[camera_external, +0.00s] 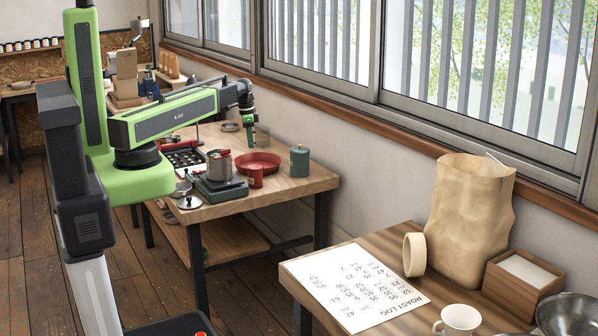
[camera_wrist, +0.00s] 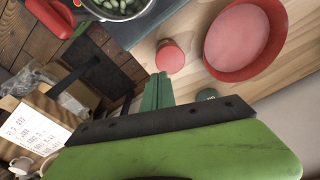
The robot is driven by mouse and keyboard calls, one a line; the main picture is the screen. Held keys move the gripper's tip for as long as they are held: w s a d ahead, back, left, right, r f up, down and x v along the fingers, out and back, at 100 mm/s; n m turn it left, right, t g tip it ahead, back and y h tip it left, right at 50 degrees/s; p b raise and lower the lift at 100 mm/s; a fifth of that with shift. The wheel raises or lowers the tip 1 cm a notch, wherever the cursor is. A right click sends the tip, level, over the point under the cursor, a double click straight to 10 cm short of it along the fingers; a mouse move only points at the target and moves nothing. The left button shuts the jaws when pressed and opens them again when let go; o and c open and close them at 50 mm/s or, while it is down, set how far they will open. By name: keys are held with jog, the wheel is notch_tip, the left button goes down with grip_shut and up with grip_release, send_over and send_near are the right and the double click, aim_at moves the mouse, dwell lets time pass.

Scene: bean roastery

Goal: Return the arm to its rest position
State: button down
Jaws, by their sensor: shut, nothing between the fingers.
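My green arm reaches out to the right over the far wooden table (camera_external: 300,187) in the external view. My gripper (camera_external: 249,143) points down above the table, over the area of the red bowl (camera_external: 258,163). In the wrist view, the green fingers of my gripper (camera_wrist: 157,92) are together with nothing between them. A small red cup (camera_wrist: 170,56) lies just beyond the fingertips in that view, and the red bowl (camera_wrist: 243,38) is to its right. I cannot tell the exact height of the fingers above the table.
The near table holds a roast log sheet (camera_external: 352,285), paper bag (camera_external: 470,215), tape roll (camera_external: 414,255) and white cup (camera_external: 458,320). A windowed wall runs behind.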

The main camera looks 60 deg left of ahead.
jog(key=s+d, duration=0.2)
jog(key=d, duration=3.2)
notch_tip(320, 180, down, 32)
jog(key=s+a+n+g+b, duration=0.1)
jog(key=n+b, duration=0.3)
jog(key=b, duration=2.7)
jog(key=shift+n+b, duration=0.3)
jog(key=shift+b, duration=0.1)
jog(key=shift+s, duration=0.1)
